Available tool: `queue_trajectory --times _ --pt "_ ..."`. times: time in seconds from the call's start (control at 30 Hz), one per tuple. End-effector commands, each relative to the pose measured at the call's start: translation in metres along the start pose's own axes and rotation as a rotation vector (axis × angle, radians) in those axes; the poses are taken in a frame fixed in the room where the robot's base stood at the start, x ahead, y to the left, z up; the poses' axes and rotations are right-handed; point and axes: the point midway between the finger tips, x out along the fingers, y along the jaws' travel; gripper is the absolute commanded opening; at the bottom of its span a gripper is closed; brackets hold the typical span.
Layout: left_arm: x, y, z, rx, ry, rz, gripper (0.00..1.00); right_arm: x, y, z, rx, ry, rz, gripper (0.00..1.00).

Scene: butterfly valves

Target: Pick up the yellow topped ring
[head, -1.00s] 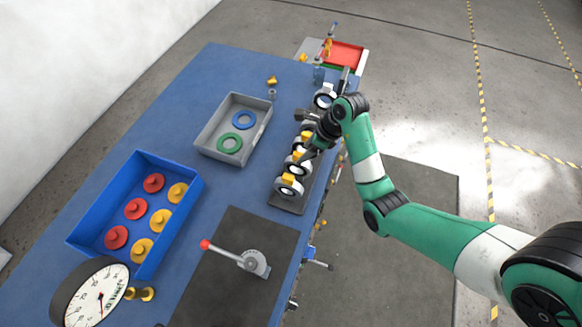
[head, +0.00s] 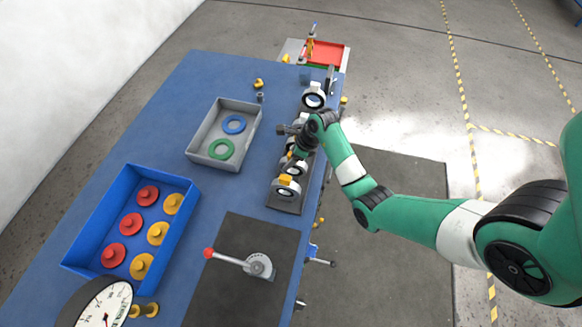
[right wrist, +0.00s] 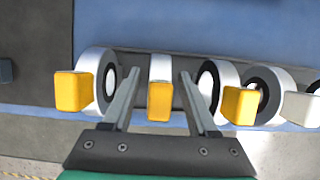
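Several white rings with dark inner rims stand upright in a row on a dark rack (head: 284,206) along the table's right edge. In the right wrist view, yellow blocks top the left ring (right wrist: 74,92), the middle ring (right wrist: 159,100) and the right ring (right wrist: 240,105). My right gripper (right wrist: 155,98) is open, with one finger on each side of the middle yellow block and gaps on both sides. In the head view my right gripper (head: 294,152) is over the row and hides part of it. The nearest yellow topped ring (head: 287,186) shows clearly there. My left gripper is out of view.
Neighbouring rings stand close to both fingers. A grey tray (head: 192,147) holds a blue and a green ring. A blue bin (head: 90,215) holds red and yellow knobbed discs. A lever (head: 235,259) and gauge (head: 98,304) are nearer. The table's middle is clear.

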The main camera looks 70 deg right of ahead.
Motion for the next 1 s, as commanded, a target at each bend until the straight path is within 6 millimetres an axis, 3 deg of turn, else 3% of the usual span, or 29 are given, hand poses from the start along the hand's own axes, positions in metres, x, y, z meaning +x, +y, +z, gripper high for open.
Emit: queue_trajectory --times 0.03,0.3,1.0 --pt "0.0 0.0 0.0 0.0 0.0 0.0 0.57 -0.0002 0.0 0.0002 0.0 0.0 0.0 0.48" --pt "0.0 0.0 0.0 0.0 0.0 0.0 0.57 -0.0004 0.0 0.0005 0.0 0.0 0.0 0.0" --pt "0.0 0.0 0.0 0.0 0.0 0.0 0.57 -0.0007 0.0 0.0008 -0.001 -0.001 0.0 0.0"
